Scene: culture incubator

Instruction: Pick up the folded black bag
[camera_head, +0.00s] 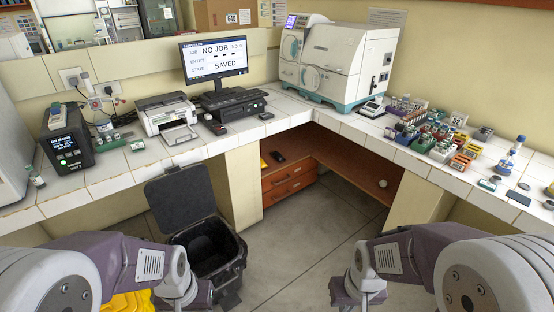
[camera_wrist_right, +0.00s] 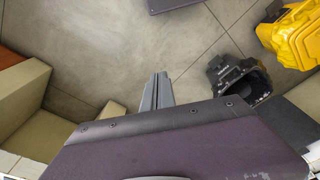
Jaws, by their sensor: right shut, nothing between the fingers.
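I cannot pick out a folded black bag for certain in either view. A black bin (camera_head: 222,262) with its lid (camera_head: 181,197) open stands on the floor left of centre; its inside is dark. It also shows in the right wrist view (camera_wrist_right: 238,82). My right gripper (camera_wrist_right: 160,92) is shut and empty, above the floor; in the head view it is low, right of centre. My left gripper (camera_head: 200,292) is at the bottom edge, in front of the bin, with its fingers not clear.
A white-tiled counter (camera_head: 290,128) runs along both walls, with a printer (camera_head: 166,117), a monitor (camera_head: 214,60), a large white analyser (camera_head: 337,62) and racks of tubes. Yellow bins (camera_wrist_right: 297,35) stand beside the black bin. The floor (camera_head: 310,235) between my arms is clear.

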